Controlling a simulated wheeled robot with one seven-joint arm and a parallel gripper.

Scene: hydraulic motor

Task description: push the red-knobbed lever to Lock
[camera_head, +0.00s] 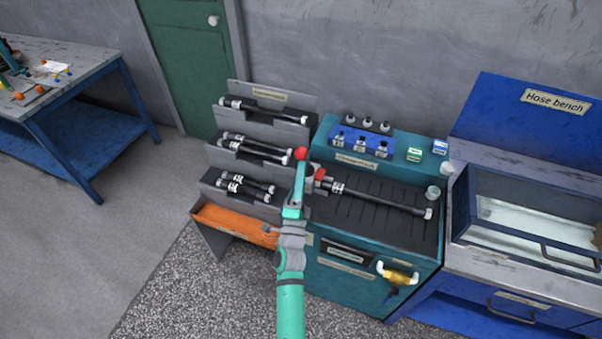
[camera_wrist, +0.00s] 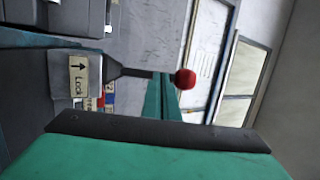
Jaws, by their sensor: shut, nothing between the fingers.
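The lever's red knob (camera_head: 301,153) shows just beyond the tip of my gripper (camera_head: 299,172) in the head view, at the left end of the teal bench. In the wrist view the red knob (camera_wrist: 185,78) sits on the end of a dark lever shaft (camera_wrist: 137,73) coming from a grey housing on the left. A label (camera_wrist: 80,82) beside the shaft's base reads "Lock" with an arrow. My gripper (camera_wrist: 160,98) is shut and empty, its teal fingers close beside the shaft near the knob. I cannot tell whether they touch. My arm hides part of the lever mount in the head view.
A rack (camera_head: 268,118) of hoses stands left. A blue hose bench (camera_head: 520,105) stands right. Open floor (camera_head: 120,235) lies front left.

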